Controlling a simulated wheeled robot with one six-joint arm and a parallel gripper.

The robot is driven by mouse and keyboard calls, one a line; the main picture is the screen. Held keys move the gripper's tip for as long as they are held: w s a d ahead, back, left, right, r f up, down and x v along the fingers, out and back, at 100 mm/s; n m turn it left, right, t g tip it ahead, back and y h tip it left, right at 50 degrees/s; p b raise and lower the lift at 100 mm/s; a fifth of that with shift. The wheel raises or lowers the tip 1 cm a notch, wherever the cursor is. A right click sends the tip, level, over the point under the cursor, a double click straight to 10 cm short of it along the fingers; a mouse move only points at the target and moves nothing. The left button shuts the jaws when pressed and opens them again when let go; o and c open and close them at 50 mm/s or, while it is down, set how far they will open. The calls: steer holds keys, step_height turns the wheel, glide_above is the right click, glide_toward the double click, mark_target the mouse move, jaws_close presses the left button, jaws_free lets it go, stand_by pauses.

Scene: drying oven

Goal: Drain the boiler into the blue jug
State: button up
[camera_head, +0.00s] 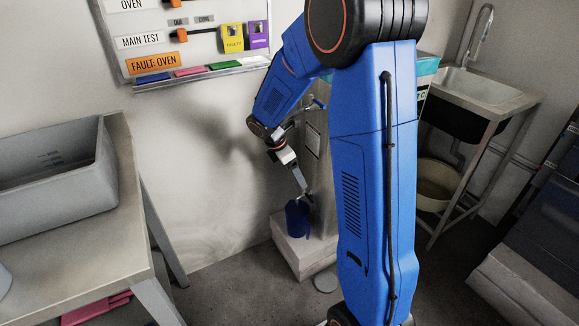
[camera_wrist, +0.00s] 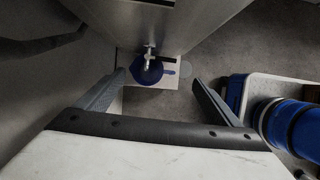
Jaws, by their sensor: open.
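The blue jug (camera_head: 297,219) stands on a pale block at the foot of the boiler (camera_head: 319,160), a tall grey casing partly hidden by my arm. In the wrist view the jug (camera_wrist: 147,76) is seen from above, under a pale metal tap (camera_wrist: 150,57) on the boiler's front face (camera_wrist: 150,22). The tap partly covers the jug's opening, and I cannot tell what is inside. My gripper (camera_head: 302,187) is just above the jug in the head view. In the wrist view my gripper (camera_wrist: 158,78) is open and empty, its fingers well apart.
A pale block (camera_head: 303,255) bears the jug. A table (camera_head: 130,200) with a grey bin (camera_head: 60,195) stands at left. A sink stand (camera_head: 480,88) with a bucket (camera_head: 437,185) below is at right. A whiteboard (camera_head: 195,40) hangs on the wall.

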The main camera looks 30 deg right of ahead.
mark_target(307, 195)
steer(key=x, duration=1.2)
steer(key=shift+s+d+f, duration=0.1)
steer(key=shift+d+f, duration=0.05)
steer(key=shift+f, duration=0.05)
steer(key=shift+c, duration=0.6)
steer(key=c, duration=1)
steer(key=shift+w+a+m+g, duration=0.25)
steer(key=shift+m+g, duration=0.1)
steer(key=shift+m, duration=0.5)
steer(key=shift+w+a+m+g, duration=0.1)
steer(key=shift+a+m+g, duration=0.2)
steer(key=shift+m, duration=0.55)
steer(key=shift+w+a+m+g+y, duration=0.1)
steer(key=shift+w+m+g+y, duration=0.2)
steer(key=shift+m, duration=0.6)
steer(key=shift+w+a+m+g+y, duration=0.15)
steer(key=shift+m+g, duration=0.2)
steer(key=shift+m, duration=0.55)
